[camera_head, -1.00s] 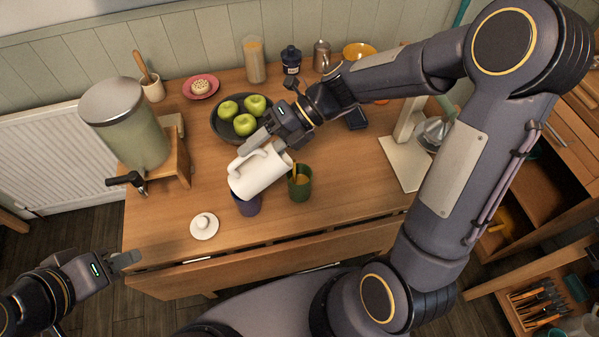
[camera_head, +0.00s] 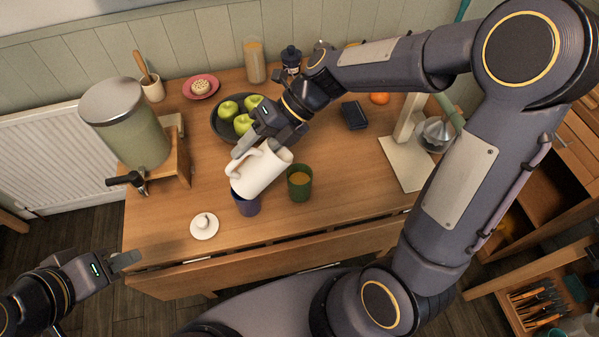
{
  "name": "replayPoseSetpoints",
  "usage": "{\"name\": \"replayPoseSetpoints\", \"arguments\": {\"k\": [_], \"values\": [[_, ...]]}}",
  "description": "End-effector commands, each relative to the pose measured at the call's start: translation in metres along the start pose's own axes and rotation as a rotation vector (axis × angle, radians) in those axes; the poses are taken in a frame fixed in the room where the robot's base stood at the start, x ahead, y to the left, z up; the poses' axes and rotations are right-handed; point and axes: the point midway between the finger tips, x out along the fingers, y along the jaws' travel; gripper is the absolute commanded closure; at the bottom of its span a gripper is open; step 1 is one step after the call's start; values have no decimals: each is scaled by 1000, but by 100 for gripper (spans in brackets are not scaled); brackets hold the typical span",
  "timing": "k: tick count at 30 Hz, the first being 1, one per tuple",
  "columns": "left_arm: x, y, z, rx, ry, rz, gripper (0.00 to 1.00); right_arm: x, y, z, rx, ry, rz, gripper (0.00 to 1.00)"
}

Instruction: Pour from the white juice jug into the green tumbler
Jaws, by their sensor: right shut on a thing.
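The white juice jug (camera_head: 260,173) is held above the table by its handle in my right gripper (camera_head: 250,144). The green tumbler stands upright on the table, to the right of the jug, with orange liquid visible inside. My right gripper is shut on the jug; its fingers partly cover the handle. My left gripper (camera_head: 126,261) is off the table's front left edge, away from both; its finger gap is not clear.
A blue-purple cup (camera_head: 247,206) stands below the jug, partly hidden by it. A white lid (camera_head: 204,227) lies at front left. A dark bowl of green apples (camera_head: 220,130) is behind the jug. A drink dispenser (camera_head: 130,125) stands left.

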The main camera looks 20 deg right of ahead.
Motion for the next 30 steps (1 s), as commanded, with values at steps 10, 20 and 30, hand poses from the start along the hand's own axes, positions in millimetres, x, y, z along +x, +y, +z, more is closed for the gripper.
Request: {"name": "replayPoseSetpoints", "arguments": {"k": [10,20,30], "values": [[0,0,0,0,0,0,64,7,12,2,0,21,-195,95],[0,0,0,0,0,0,64,13,19,2,-4,32,-259,95],[0,0,0,0,0,0,64,19,24,2,0,43,-327,95]]}}
